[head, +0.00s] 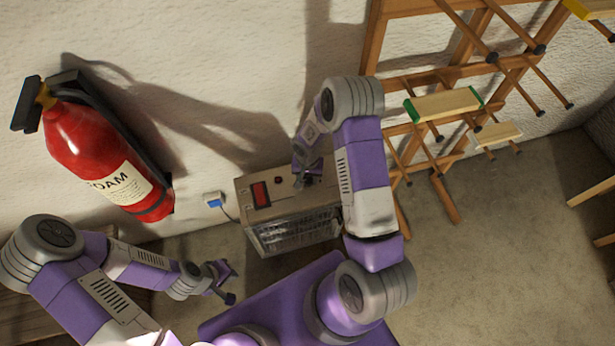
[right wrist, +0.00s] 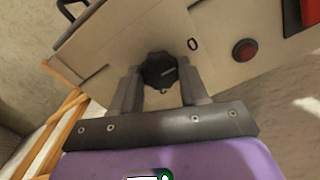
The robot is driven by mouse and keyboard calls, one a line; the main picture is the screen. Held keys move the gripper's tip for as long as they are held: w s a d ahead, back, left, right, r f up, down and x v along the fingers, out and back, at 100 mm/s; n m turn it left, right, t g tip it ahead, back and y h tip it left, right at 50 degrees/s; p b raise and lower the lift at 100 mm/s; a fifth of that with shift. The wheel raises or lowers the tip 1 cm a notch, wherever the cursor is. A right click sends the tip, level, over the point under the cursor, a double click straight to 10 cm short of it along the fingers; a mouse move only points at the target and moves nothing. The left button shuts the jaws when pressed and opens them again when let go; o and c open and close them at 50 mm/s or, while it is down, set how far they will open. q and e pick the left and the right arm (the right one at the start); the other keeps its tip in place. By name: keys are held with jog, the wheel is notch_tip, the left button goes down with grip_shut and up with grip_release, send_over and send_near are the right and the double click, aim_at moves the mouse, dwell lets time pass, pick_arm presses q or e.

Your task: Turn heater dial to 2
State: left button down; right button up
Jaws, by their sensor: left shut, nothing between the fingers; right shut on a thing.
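The heater (head: 250,222) is a beige box with a front grille, standing on the floor by the wall. Its dark dial (right wrist: 158,68) is on the top panel, with a light pointer line aimed roughly right in the right wrist view. A "0" mark (right wrist: 193,44) is printed up and right of the dial. A second mark below the dial is partly hidden and unreadable. My right gripper (right wrist: 160,80) is shut on the dial, one finger on each side. In the head view my right gripper (head: 306,180) hides the dial. My left gripper (head: 230,284) is shut and empty, left of the heater.
A red rocker switch (head: 260,194) and a round red button (right wrist: 245,50) share the panel. A blue plug (head: 214,201) is in the wall socket. A fire extinguisher (head: 95,150) hangs at left. A wooden rack (head: 370,45) stands at right.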

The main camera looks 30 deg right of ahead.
jog(key=shift+c, duration=0.7)
